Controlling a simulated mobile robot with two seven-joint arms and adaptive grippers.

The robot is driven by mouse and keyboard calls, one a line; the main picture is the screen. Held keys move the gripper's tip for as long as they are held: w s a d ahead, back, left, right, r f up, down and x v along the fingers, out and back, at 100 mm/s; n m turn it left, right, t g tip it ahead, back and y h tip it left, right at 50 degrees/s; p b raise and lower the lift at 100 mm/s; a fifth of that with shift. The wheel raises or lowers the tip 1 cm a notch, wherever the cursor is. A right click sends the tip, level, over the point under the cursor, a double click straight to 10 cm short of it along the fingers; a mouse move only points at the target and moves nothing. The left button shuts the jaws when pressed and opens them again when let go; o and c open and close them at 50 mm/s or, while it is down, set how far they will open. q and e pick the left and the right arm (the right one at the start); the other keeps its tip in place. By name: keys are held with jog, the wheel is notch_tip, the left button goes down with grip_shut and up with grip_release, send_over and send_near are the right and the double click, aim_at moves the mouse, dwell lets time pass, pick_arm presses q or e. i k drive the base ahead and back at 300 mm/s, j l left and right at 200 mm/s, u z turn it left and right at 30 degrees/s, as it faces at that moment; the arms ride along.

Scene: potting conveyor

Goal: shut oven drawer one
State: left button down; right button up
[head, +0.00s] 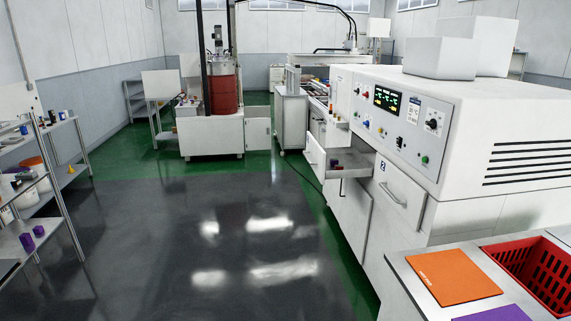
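The white oven (470,115) stands at the right with its control panel facing left. One drawer (350,172) is pulled out from its side, and its front panel (314,153) stands well away from the oven body. A small dark purple item (336,165) sits inside this open drawer. I cannot read a number on it. The nearer drawer (402,190), marked 2, is shut, with a bar handle on its front. Neither of my grippers is in view.
A bench with an orange mat (452,277) and a red basket (540,270) stands at the lower right. A shelf rack (50,190) stands at the left. The dark floor (220,240) between is clear. A cable (305,178) lies near the open drawer.

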aim_at(356, 165)
jog(key=i+j+u, duration=0.1)
jog(key=i, duration=0.45)
jog(key=i+j, duration=0.2)
jog(key=i, duration=0.35)
jog(key=i+j+u, duration=0.15)
jog(key=i, duration=0.35)
